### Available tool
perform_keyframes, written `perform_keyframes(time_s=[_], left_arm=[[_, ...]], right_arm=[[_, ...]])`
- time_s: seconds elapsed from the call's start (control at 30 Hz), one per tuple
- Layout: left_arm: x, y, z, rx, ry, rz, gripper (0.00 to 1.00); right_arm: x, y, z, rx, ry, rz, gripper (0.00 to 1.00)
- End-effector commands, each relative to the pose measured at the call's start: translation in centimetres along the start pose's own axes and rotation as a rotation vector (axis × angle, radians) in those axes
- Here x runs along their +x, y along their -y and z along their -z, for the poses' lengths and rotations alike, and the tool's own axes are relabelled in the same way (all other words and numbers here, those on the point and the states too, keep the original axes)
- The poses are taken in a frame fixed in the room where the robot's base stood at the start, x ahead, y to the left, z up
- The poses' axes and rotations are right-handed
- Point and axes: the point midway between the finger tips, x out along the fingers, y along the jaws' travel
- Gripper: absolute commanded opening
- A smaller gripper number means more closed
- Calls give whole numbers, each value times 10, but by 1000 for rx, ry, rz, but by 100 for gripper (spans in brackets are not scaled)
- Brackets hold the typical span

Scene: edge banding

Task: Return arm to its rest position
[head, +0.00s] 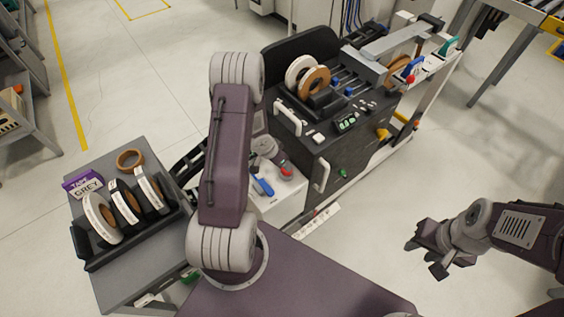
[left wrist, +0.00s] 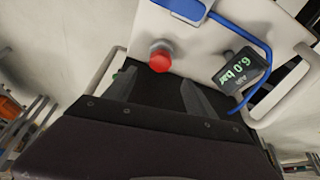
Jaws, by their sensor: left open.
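My left arm (head: 224,150) rises through the middle of the head view, its upper link crossing in front of a white-topped unit. Its gripper is mostly hidden there behind the link. In the left wrist view my left gripper (left wrist: 160,88) has two dark fingers spread apart with nothing between them. It points at a white panel (left wrist: 200,60) with a red button (left wrist: 160,57), a blue part and a display reading 6.0 bar. My right gripper (head: 426,257) is open and empty over bare floor at the right of the head view.
A grey cart (head: 125,275) at left holds several tape rolls, a brown ring and a purple box labelled GREY. A dark machine (head: 345,135) with two rolls on top stands behind my left arm. Shelving is at far left. Floor around my right gripper is clear.

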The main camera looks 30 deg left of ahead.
Motion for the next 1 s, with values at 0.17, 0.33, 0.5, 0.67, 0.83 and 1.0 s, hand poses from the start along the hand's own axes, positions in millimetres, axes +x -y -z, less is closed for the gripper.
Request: perform_keyframes(time_s=[0.17,0.33,0.5,0.67,0.83,1.0], left_arm=[[0,0,0,0,0,0,64],[0,0,0,0,0,0,64],[1,-4,3,12,-2,-4,64],[-36,-23,72,136,-116,27,64],[-124,-71,124,121,-208,106,64],[-185,-112,68,-51,-79,128,64]], right_arm=[[0,0,0,0,0,0,36],[0,0,0,0,0,0,36],[0,0,0,0,0,0,36],[0,0,0,0,0,0,36],[0,0,0,0,0,0,36],[0,0,0,0,0,0,36]])
